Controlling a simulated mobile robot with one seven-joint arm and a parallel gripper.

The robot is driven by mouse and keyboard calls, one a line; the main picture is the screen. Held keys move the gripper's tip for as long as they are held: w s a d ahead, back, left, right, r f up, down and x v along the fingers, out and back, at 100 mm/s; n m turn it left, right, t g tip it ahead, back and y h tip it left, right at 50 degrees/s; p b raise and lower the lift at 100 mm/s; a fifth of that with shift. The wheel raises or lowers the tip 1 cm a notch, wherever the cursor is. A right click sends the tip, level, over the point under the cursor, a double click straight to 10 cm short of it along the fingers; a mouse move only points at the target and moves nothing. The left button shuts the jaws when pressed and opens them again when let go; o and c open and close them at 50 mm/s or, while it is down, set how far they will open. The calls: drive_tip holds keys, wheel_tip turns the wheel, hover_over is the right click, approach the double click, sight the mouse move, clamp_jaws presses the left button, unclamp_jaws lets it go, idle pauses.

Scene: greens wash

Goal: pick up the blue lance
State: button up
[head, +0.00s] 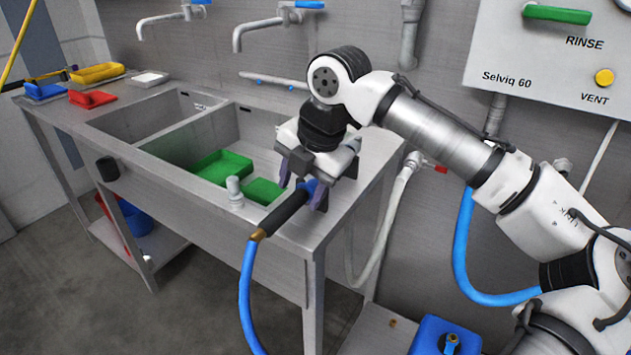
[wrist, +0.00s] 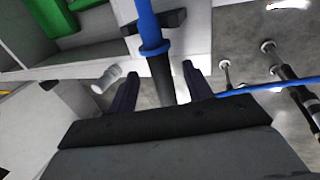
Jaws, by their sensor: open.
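The blue lance has a black grip (head: 283,214) with a brass fitting at its lower end, where a blue hose hangs down. It lies at the sink bench's front right corner. In the wrist view its blue shaft (wrist: 147,22) runs up from a blue collar, and the black grip comes down between my fingers. My gripper (head: 302,185) is open, with one dark purple finger on each side of the lance. The wrist view also shows my gripper (wrist: 159,78) with gaps beside the grip. In the head view my gripper hides the lance's upper part.
A steel double sink (head: 165,168) holds green trays (head: 222,166). A pale bottle-like fitting (head: 235,190) stands on its front rim, left of my gripper. Taps and a control box (head: 550,60) are on the wall. A blue container (head: 445,337) sits below right.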

drive_tip(key=shift+x, duration=1.15)
drive_tip(key=c, duration=0.8)
drive_tip(key=shift+o, duration=0.2)
drive_tip(key=shift+r, duration=0.2)
